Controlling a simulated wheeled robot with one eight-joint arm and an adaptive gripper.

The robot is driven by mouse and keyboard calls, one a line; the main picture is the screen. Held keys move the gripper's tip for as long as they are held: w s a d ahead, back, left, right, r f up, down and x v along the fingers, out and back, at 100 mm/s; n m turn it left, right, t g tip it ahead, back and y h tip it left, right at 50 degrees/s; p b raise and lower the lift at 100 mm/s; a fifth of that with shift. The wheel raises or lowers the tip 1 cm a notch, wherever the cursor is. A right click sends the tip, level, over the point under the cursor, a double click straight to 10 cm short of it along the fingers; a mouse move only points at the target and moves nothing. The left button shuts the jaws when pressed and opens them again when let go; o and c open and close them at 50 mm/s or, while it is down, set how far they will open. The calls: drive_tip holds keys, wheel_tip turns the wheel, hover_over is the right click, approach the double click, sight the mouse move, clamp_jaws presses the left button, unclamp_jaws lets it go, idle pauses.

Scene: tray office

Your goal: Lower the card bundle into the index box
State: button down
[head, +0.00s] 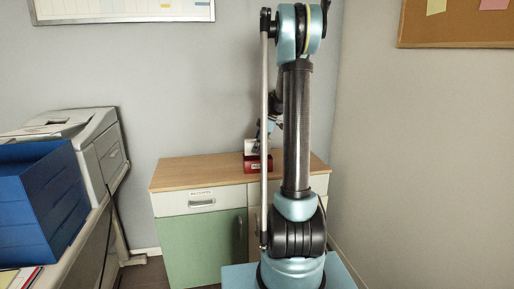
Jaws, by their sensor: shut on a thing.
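A white block, which looks like the card bundle (250,147), shows just left of my arm above the cabinet. Directly below it is the dark red index box (249,163), with a small pale label on its front. My gripper (262,134) is mostly hidden behind my own arm and rod. It is shut on the card bundle from above. The bundle appears upright over the box. I cannot tell whether its lower edge is inside the box or only above or behind the rim. The right part of both is hidden.
The wooden cabinet top (195,174) is clear to the left of the box. A blue tray stack (40,205) and a grey printer (105,150) stand on a desk at left. Walls close in behind and at right.

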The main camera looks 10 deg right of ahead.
drive_tip(key=shift+f, duration=1.3)
drive_tip(key=c, duration=1.4)
unclamp_jaws()
